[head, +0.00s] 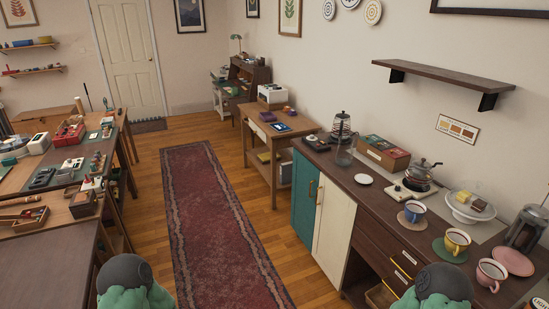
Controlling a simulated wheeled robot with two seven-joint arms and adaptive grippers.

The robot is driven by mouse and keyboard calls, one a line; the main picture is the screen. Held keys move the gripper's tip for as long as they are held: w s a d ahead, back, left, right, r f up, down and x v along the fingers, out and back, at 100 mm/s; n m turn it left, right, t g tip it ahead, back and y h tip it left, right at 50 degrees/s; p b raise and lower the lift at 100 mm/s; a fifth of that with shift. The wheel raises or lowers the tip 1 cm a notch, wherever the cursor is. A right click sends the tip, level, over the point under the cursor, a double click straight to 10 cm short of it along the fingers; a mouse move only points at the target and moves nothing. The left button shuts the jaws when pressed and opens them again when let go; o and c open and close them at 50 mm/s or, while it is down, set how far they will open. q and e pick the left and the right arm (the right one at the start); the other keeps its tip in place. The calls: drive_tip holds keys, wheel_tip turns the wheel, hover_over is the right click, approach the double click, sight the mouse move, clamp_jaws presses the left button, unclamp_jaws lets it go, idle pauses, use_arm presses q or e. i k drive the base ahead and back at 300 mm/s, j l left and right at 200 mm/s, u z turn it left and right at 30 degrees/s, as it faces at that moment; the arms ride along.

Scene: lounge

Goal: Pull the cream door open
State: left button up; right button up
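The cream door (333,230) is a flat cabinet door in the front of the long dark-topped counter on the right of the head view. It looks shut, flush beside a teal door (304,200) on its left. A slim upright brass handle (319,219) shows near the cream door's left edge. Neither gripper is in view; only rounded green and dark parts of my arms show at the bottom edge, well apart from the door.
A long red rug (215,220) runs along the clear floor in front of the counter. Cups, kettles and a cake stand (470,206) crowd the counter top (345,186). Cluttered tables stand at left, a small wooden table (281,131) beyond the counter. A pale panelled room door (128,55) is shut at the back.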

sight(336, 213)
drive_tip(key=i+j+u, duration=0.15)
drive_tip(key=i+u, duration=0.2)
drive_tip(key=i, duration=0.3)
drive_tip(key=i+u, duration=0.35)
drive_tip(key=i, duration=0.3)
drive_tip(key=i+j+z, duration=0.1)
drive_tip(key=i+z, duration=0.35)
drive_tip(key=i+j+z, duration=0.2)
drive_tip(key=i+z, duration=0.3)
drive_tip(key=i+j+z, duration=0.25)
drive_tip(key=z, duration=0.2)
drive_tip(key=i+j+z, duration=0.25)
drive_tip(key=j+z, duration=0.25)
drive_tip(key=i+j+z, duration=0.2)
drive_tip(key=j+z, duration=0.15)
drive_tip(key=j, duration=0.2)
drive_tip(key=i+j+z, duration=0.1)
drive_tip(key=j+z, duration=0.2)
drive_tip(key=j, duration=0.3)
drive_tip(key=j+z, duration=0.35)
drive_tip(key=j, duration=0.25)
drive_tip(key=i, duration=0.05)
